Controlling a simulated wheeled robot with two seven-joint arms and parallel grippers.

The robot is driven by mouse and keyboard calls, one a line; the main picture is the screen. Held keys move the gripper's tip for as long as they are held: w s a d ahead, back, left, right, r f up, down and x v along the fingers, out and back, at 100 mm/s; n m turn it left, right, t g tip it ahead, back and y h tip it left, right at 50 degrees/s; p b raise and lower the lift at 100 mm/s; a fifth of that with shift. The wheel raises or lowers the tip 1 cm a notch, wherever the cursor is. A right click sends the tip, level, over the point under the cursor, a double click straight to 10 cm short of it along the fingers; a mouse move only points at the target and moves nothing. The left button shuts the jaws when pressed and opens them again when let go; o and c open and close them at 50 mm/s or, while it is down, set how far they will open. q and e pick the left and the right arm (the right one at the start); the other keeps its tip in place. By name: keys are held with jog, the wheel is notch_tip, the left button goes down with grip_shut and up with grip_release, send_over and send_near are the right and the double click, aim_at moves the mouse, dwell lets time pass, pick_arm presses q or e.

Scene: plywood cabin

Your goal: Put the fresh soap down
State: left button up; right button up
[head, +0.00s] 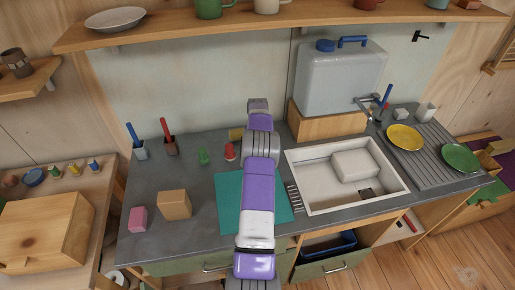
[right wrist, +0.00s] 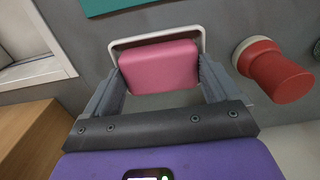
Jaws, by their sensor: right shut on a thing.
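A pink soap bar (right wrist: 160,65) is between the two fingers of my right gripper (right wrist: 160,85), which is shut on it, in the right wrist view. A white-rimmed dish (right wrist: 150,39) shows around the bar's far side and ends. I cannot tell whether the bar touches the dish. In the head view my right arm reaches over the teal mat (head: 229,199) to the back of the counter and hides the gripper, bar and dish. A separate pink block (head: 138,219) lies at the counter's front left. My left gripper is not in view.
A red object with a white base (right wrist: 280,75) stands close beside the dish; it also shows in the head view (head: 230,152). The sink (head: 318,198) holds a white tub (head: 355,166). A wooden block (head: 325,124) under the water container (head: 340,78) stands at the back.

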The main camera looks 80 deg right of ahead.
jog(key=shift+f, duration=0.1)
jog(key=o, duration=0.9)
notch_tip(320, 180, up, 12)
jog(key=shift+r+p, duration=0.2)
jog(key=shift+p, duration=0.75)
